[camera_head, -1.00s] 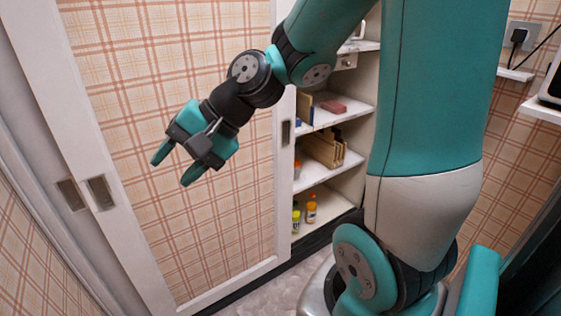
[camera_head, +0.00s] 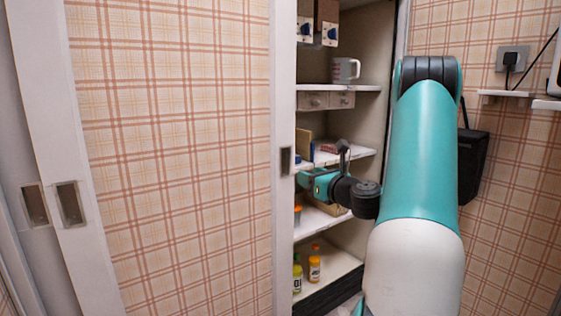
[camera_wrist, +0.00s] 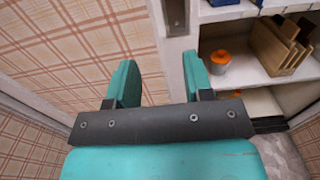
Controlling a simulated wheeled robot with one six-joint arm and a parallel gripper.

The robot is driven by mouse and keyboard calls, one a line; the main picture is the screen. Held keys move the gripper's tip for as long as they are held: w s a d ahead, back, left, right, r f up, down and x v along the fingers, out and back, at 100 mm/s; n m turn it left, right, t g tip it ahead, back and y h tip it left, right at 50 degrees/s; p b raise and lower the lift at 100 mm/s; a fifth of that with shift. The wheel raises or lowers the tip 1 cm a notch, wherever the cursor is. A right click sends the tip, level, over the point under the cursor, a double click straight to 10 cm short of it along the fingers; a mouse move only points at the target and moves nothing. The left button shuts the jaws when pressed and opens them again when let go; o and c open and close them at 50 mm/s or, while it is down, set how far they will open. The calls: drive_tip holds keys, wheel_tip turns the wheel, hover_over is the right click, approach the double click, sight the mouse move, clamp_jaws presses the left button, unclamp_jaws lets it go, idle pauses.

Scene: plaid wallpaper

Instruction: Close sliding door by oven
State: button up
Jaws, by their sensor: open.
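The sliding door (camera_head: 180,150) is a plaid panel in a white frame, with a dark recessed handle (camera_head: 285,161) on its right upright. It stands partly open, and the shelved cupboard shows to its right. My gripper (camera_head: 308,182) is at the door's right edge, below the handle's height, in front of the shelves. In the wrist view my gripper (camera_wrist: 160,80) is open and empty. The white door upright (camera_wrist: 172,55) shows between its two teal fingers, with the right finger over the cupboard opening. Whether a finger touches the door cannot be told. No oven is clearly visible.
Cupboard shelves (camera_head: 345,87) hold a mug (camera_head: 343,70), small drawers and bottles (camera_head: 314,268). Another white door frame (camera_head: 33,205) stands at far left. A wall socket (camera_head: 512,60) is at right.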

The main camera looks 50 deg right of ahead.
sight(278, 162)
drive_tip(key=p+x, duration=1.1)
drive_tip(key=x, duration=0.2)
drive_tip(key=shift+a, duration=0.1)
drive_tip(key=shift+w+d, duration=0.25)
drive_tip(key=shift+w, duration=0.45)
drive_tip(key=shift+c, duration=0.5)
clamp_jaws()
